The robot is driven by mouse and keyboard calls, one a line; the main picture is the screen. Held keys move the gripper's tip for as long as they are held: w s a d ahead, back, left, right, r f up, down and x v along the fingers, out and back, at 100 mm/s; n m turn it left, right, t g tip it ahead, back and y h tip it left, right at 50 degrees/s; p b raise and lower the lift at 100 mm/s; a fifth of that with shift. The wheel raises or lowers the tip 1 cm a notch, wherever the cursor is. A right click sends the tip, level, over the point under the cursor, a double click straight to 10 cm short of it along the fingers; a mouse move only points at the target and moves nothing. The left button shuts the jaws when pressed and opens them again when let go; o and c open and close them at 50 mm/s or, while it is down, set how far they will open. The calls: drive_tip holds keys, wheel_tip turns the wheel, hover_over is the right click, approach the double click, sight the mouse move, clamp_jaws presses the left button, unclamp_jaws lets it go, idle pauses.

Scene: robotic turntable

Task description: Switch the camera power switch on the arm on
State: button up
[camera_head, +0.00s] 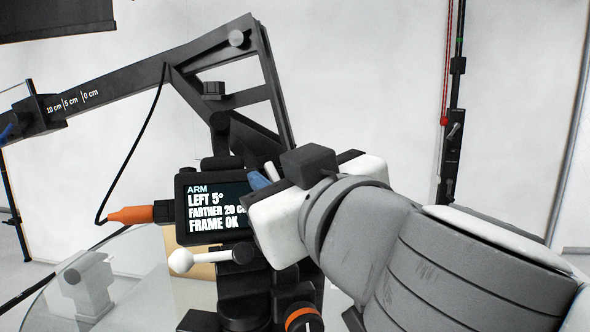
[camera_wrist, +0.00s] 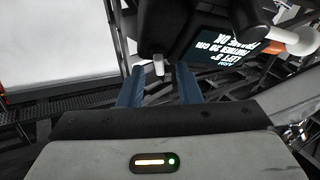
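A black display unit (camera_head: 214,206) on the arm reads "ARM, LEFT 5°, FARTHER 20 cm, FRAME OK". It shows tilted in the wrist view (camera_wrist: 232,40). A small pale lever (camera_head: 271,171) sticks up near the unit's right side; it looks like the switch, but no label shows. In the wrist view a pale stub (camera_wrist: 158,67), likely this lever, lies just beyond and between my fingertips. My gripper (camera_wrist: 159,77) has its blue fingers apart, with nothing held. In the head view one blue finger (camera_head: 259,180) shows by the lever; my wrist hides the rest.
A black boom (camera_head: 120,85) with a centimetre scale runs to the upper left. An orange connector (camera_head: 131,214) with a cable joins the display's left side. A white-ended knob (camera_head: 181,261) sits below it. A glass disc (camera_head: 50,300) is at lower left.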

drive_tip(key=shift+w, duration=0.1)
drive_tip(key=shift+c, duration=0.4)
clamp_jaws()
drive_tip(key=shift+r+n+g+p, duration=0.15)
drive_tip(key=shift+n+g+p, duration=0.25)
drive_tip(key=shift+p, duration=0.55)
drive_tip(key=shift+n+y+p, duration=0.3)
drive_tip(key=shift+p, duration=0.05)
drive_tip(key=shift+n, duration=0.3)
drive_tip(key=shift+f, duration=0.2)
drive_tip(key=shift+o, duration=0.4)
unclamp_jaws()
